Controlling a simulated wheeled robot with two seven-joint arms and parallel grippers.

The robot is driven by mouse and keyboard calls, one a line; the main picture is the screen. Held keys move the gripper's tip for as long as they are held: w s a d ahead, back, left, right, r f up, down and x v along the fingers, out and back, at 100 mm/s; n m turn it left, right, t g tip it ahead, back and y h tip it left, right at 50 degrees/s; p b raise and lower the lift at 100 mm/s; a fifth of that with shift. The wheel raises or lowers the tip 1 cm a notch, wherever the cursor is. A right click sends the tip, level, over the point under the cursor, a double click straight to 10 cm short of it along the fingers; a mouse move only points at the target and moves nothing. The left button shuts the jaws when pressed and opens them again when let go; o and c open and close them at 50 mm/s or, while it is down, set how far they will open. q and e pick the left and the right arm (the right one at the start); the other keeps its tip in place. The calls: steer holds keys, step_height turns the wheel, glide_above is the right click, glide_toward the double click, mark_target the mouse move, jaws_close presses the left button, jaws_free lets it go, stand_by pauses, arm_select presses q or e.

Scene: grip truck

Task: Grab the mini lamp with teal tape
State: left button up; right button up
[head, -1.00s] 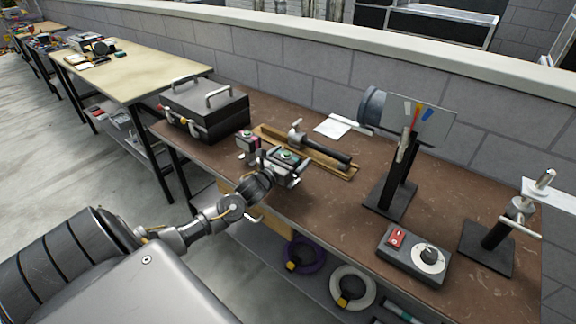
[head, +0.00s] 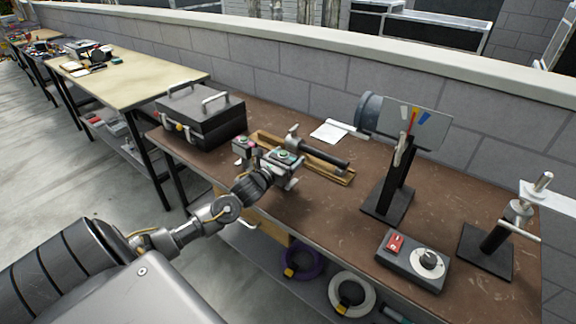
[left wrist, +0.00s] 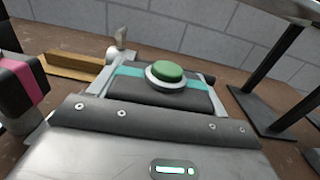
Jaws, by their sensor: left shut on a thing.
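The mini lamp with teal tape (left wrist: 162,90) has a dark body, a teal band and a green domed top in a pale ring. My left gripper (head: 282,166) is shut on it; the lamp (head: 284,155) shows at the gripper's far end in the head view, over the brown workbench. In the left wrist view the gripper's body hides the lamp's lower part. I cannot tell whether the lamp touches the bench. A second small lamp with pink tape (head: 244,146) stands just left of it, also at the left edge of the left wrist view (left wrist: 22,88). My right gripper is not in view.
A wooden tray (head: 325,168) with a metal tool lies just behind the gripper. A black toolbox (head: 203,120) stands at left. A gauge on a stand (head: 390,200), a control box (head: 412,262) and a clamp stand (head: 487,250) stand at right. The brown bench (head: 325,215) is bare right of the gripper.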

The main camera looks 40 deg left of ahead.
mark_target(282, 161)
arm_select(q)
steer(key=s+r, duration=0.1)
steer(key=r, duration=0.1)
steer(key=s+d+r, duration=0.1)
steer(key=r, duration=0.1)
steer(key=s+r, duration=0.2)
steer(key=shift+s+d, duration=0.1)
steer(key=shift+d, duration=0.15)
steer(key=s+d+r+b, duration=0.2)
steer(key=s+d+r, duration=0.1)
steer(key=s, duration=0.6)
steer(key=shift+d+r, duration=0.2)
steer(key=shift+r, duration=0.6)
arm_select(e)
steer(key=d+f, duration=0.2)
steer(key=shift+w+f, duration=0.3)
